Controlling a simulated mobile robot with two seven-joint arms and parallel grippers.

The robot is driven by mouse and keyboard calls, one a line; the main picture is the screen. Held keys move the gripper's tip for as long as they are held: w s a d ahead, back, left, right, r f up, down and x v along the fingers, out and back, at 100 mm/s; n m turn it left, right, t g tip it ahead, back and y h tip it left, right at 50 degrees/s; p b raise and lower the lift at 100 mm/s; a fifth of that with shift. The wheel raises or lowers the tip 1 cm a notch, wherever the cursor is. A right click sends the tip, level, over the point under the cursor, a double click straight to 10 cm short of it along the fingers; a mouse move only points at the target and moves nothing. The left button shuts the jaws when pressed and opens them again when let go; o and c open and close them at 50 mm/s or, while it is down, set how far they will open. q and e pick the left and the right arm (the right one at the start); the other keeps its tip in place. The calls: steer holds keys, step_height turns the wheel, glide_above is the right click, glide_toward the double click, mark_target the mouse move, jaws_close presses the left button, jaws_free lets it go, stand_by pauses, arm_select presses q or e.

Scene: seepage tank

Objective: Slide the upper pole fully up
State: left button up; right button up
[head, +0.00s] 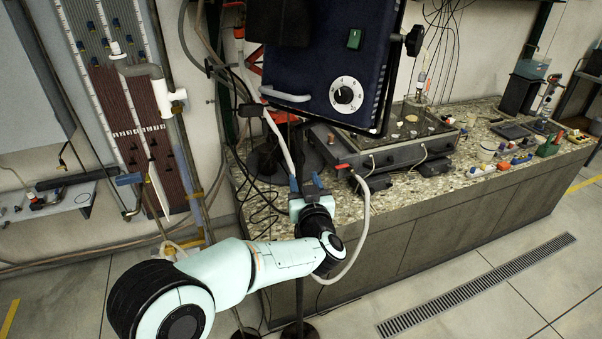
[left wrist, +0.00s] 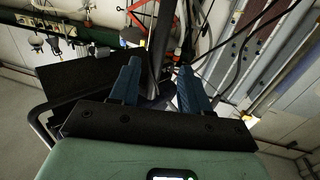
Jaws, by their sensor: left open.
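My left gripper (head: 307,181) is open below the dark blue box with the white dial (head: 345,95) in the head view. Its two blue fingers also show in the left wrist view (left wrist: 158,78), spread apart. A dark upright pole (left wrist: 162,40) shows in the gap between the fingers in the left wrist view; I cannot tell whether it lies between them or beyond. No finger visibly touches it. In the head view, a dark pole (head: 300,296) shows below my arm, with round feet on the floor. The upper pole's lower part is hidden by my gripper and arm.
A stone-topped counter (head: 420,180) behind the gripper carries a glass-walled tank (head: 395,137) and several small items. A white hose and black cables hang close to the gripper. Brown panels (head: 118,110) and pipes line the wall at left. The floor at right is clear around a drain grate (head: 478,285).

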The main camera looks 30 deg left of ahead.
arm_select(q)
steer(key=shift+v, duration=2.2)
steer(key=shift+w, duration=0.1)
steer(key=w+d+f+m+h, duration=0.1)
steer(key=d+f+m+h, duration=0.15)
steer(key=f, duration=0.75)
steer(key=w+d+f+m+h, duration=0.1)
steer(key=f+m+h, duration=0.15)
steer(key=f, duration=0.65)
steer(key=s+d+f+g+h, duration=0.15)
steer(key=s+f, duration=0.25)
steer(key=f, duration=0.5)
steer(key=s+d+f+g+h, duration=0.1)
steer(key=s+f+g+h, duration=0.15)
steer(key=f, duration=0.65)
steer(key=s+d+f+g+h, duration=0.3)
steer(key=s+f+g, duration=0.3)
steer(key=s+f, duration=0.75)
steer(key=s+d+f+g+h, duration=0.1)
steer(key=s+d+g, duration=0.1)
steer(key=s, duration=0.6)
steer(key=s+d+f+n+g+h, duration=0.1)
steer(key=s+d+f+g, duration=0.1)
steer(key=s, duration=0.6)
steer(key=shift+s+d+f+g+h, duration=0.2)
steer(key=shift+s+d+g+h, duration=0.1)
steer(key=shift+d+g, duration=0.3)
steer(key=shift+a, duration=0.1)
